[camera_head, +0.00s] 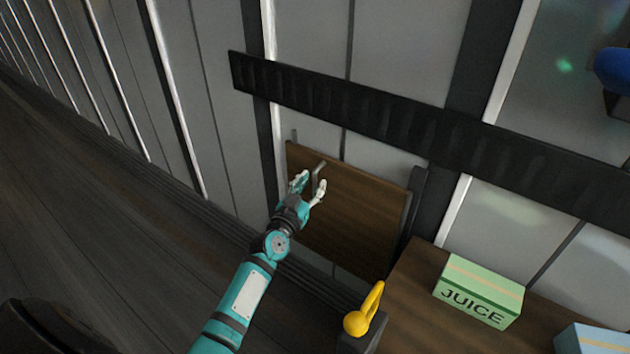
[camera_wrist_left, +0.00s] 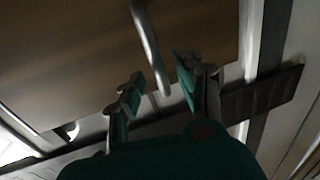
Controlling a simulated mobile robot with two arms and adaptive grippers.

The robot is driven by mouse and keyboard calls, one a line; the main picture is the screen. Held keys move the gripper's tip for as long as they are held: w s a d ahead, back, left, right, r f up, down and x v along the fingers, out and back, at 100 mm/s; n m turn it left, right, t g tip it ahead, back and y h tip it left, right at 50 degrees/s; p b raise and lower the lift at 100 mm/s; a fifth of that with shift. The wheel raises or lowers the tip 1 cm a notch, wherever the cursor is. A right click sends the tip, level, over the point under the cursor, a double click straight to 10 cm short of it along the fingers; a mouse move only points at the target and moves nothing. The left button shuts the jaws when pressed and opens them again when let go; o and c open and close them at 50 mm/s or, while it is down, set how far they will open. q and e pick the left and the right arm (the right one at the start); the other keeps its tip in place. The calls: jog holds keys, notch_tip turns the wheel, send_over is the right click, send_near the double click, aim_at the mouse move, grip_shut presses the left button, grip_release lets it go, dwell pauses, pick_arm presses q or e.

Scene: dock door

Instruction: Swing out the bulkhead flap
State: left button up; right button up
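The bulkhead flap (camera_head: 350,225) is a brown wooden panel against the grey wall, with a dark post along its right side. A metal bar handle (camera_head: 320,177) sits near its upper left corner. My left gripper (camera_head: 309,187) is at this handle. In the left wrist view, the flap (camera_wrist_left: 90,60) fills the upper part and the handle (camera_wrist_left: 149,45) reaches down between the two fingers of my left gripper (camera_wrist_left: 157,88). The fingers are apart, with a gap on both sides of the bar. My right gripper is not in view.
Right of the flap, a wooden surface (camera_head: 410,305) carries a green juice box (camera_head: 478,292) and a light blue box (camera_head: 592,340). A yellow knobbed lever (camera_head: 362,314) stands at its near left. A black slotted rail (camera_head: 345,100) crosses the wall above. The floor at left is clear.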

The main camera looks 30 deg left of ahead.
pick_arm(q)
jog(key=shift+w, duration=1.2)
grip_shut()
